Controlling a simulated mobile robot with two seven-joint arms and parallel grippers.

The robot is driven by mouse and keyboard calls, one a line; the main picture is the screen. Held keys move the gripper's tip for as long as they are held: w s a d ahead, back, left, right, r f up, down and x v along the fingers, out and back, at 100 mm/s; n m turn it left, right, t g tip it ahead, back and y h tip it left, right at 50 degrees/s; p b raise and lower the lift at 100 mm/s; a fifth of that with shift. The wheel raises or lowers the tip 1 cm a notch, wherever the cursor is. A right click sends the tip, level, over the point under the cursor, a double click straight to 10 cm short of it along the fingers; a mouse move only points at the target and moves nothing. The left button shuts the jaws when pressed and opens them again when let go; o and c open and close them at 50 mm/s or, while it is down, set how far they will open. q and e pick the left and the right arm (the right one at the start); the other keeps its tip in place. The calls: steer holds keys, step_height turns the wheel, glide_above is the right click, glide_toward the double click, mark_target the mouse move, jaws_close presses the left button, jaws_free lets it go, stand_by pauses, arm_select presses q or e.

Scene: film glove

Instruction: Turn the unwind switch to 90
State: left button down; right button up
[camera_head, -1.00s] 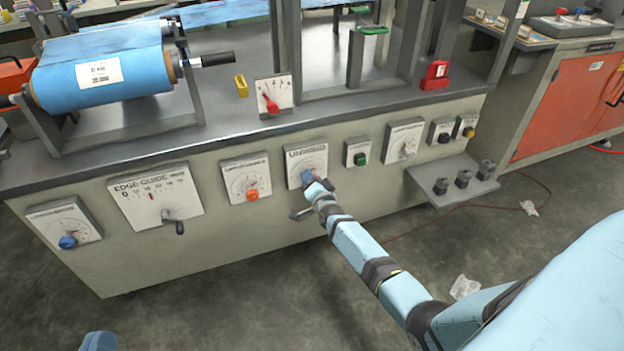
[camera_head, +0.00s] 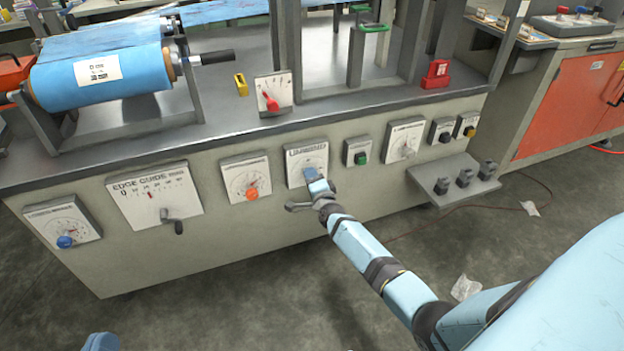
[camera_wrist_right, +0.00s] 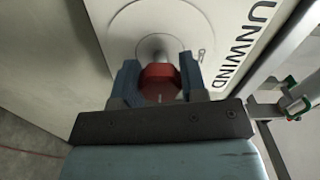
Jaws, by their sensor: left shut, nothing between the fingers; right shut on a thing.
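The unwind panel (camera_head: 296,155) is a pale plate on the machine's front, right of the plate with an orange knob. In the right wrist view the plate carries the word UNWIND (camera_wrist_right: 258,38) and a round dial (camera_wrist_right: 187,22). A red knob (camera_wrist_right: 160,84) stands out from the dial. My right gripper (camera_head: 316,180) is shut on this knob, with one blue finger on each side, as the right wrist view (camera_wrist_right: 160,78) shows. The knob is hidden in the head view, and its dial reading is not legible. My left gripper (camera_head: 100,342) shows only as blue tips at the bottom edge, shut and empty.
The edge guide plate (camera_head: 152,194) and the orange-knob plate (camera_head: 246,178) are on the left. A green button box (camera_head: 358,151) is close on the right. A shelf with black pegs (camera_head: 455,182) juts out further right. The floor in front is mostly clear.

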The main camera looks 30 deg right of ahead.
arm_select(q)
steer(key=shift+s, duration=0.1)
arm_select(e)
steer(key=shift+r, duration=0.1)
steer(key=o, duration=0.9)
steer(key=shift+s+a+p, duration=0.15)
steer(key=shift+s+p, duration=0.15)
steer(key=shift+s, duration=0.15)
arm_select(q)
steer(key=shift+n+t+y, duration=0.3)
steer(key=shift+n+t, duration=0.1)
steer(key=shift+t, duration=0.4)
steer(key=shift+a+r+p, duration=0.25)
steer(key=shift+r+p, duration=0.75)
steer(key=shift+r, duration=0.05)
steer(key=shift+a+r+p, duration=0.2)
steer(key=shift+r+p, duration=0.75)
steer(key=shift+r, duration=0.05)
arm_select(e)
steer(key=shift+v, duration=6.45)
steer(key=shift+w, duration=0.1)
